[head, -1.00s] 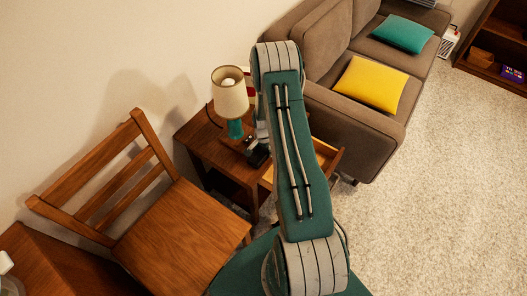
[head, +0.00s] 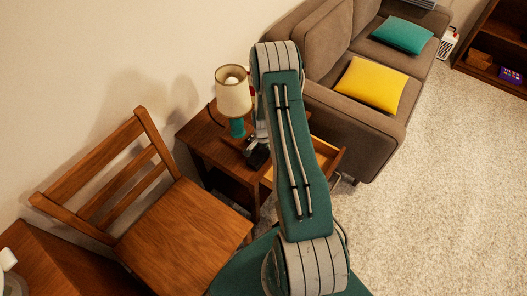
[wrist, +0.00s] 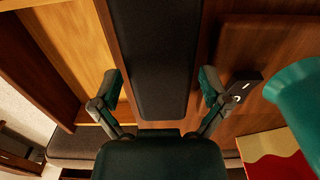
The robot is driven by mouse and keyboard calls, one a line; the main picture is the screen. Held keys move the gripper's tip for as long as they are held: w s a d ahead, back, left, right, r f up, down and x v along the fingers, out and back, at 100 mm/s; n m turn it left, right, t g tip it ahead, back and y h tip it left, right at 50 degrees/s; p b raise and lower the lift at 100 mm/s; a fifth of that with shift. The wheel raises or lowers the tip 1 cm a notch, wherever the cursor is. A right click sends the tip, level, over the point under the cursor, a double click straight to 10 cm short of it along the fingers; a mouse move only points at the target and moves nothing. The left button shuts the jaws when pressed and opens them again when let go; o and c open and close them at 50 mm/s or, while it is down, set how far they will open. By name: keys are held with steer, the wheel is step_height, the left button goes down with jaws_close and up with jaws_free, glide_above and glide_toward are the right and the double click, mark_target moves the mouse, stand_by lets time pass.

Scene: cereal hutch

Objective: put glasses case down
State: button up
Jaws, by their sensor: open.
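A long dark grey case with a rounded end, apparently the glasses case (wrist: 152,60), lies between my fingers in the wrist view. It appears to rest on the wooden side table (wrist: 225,45), beside the open drawer. My gripper (wrist: 160,88) is open, one finger on each side of the case, with gaps showing near the fingertips. In the head view my gripper (head: 258,152) is beside the lamp, largely hidden by my arm, and the case cannot be made out.
The open drawer (wrist: 65,45) has a bare light wood floor where visible. A teal lamp (wrist: 295,90), a small dark object (wrist: 241,87) and a red-and-cream item (wrist: 278,155) are close on the right. A chair (head: 180,225) and sofa (head: 350,135) flank the table.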

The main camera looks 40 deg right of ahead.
steer(key=s+a+r+n+t, duration=0.15)
steer(key=a+r, duration=0.25)
steer(key=r, duration=0.8)
steer(key=s+a+r+n, duration=0.1)
steer(key=a+r+n, duration=0.25)
steer(key=r, duration=0.95)
steer(key=s+a+r+n+t, duration=0.15)
steer(key=a+r, duration=0.25)
steer(key=r, duration=0.8)
steer(key=s+a+r+n+t, duration=0.1)
steer(key=s+a+r+n, duration=0.3)
steer(key=s, duration=0.4)
steer(key=s+a+r+n+t, duration=0.1)
steer(key=s+a+r+n, duration=0.2)
steer(key=s+a+r, duration=0.3)
steer(key=s+r, duration=0.1)
steer(key=s, duration=0.2)
steer(key=shift+a+r+n+t, duration=0.3)
steer(key=shift+n, duration=0.05)
